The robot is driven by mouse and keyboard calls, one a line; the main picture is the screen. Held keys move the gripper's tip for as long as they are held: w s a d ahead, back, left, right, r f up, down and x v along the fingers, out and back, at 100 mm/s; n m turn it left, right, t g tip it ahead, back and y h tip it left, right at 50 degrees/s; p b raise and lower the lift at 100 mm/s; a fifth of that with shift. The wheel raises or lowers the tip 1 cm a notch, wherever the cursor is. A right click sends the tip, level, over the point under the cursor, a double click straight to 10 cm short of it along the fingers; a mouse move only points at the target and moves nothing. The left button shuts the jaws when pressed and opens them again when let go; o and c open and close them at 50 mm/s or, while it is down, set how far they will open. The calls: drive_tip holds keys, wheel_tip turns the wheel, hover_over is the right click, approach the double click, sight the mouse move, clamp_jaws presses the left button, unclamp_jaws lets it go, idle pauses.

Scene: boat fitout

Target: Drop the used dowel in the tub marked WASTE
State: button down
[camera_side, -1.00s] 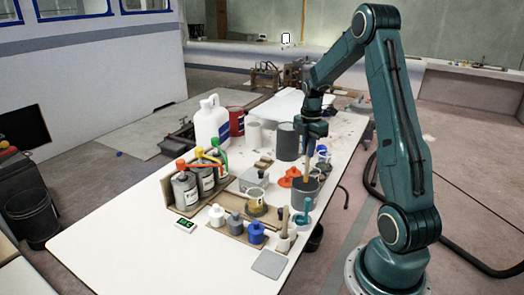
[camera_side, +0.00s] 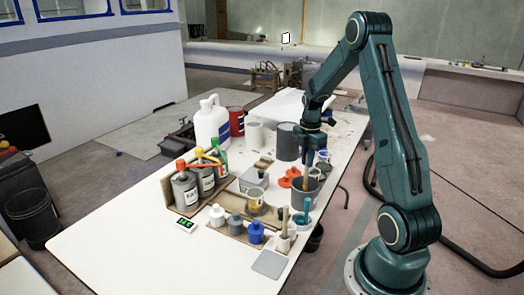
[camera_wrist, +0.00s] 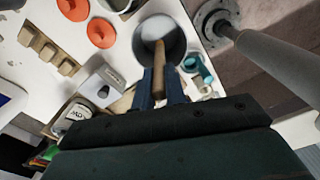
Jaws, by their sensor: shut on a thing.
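My gripper (camera_side: 308,158) is shut on a light wooden dowel (camera_side: 306,181) and points downward. The dowel hangs below the fingers, its lower end over or inside the mouth of a grey tub (camera_side: 303,200) near the table's right edge. In the wrist view the dowel (camera_wrist: 159,58) runs from between my blue fingers (camera_wrist: 160,90) into the round opening of the tub (camera_wrist: 141,58). I cannot tell whether the dowel touches the tub. No WASTE lettering is readable on the tub.
Orange lids (camera_side: 284,182) lie left of the tub, and a teal item (camera_side: 302,219) stands close in front. Bottles and a cup with a stick (camera_side: 286,238) stand nearer. A large dark grey can (camera_side: 287,142) is behind. The table's near left is clear.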

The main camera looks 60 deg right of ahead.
drive_tip(key=c, duration=1.4)
unclamp_jaws()
drive_tip(key=shift+o, duration=0.2)
drive_tip(key=shift+r, duration=0.15)
wheel_tip(320, 180, up, 14)
drive_tip(key=shift+f, duration=0.25)
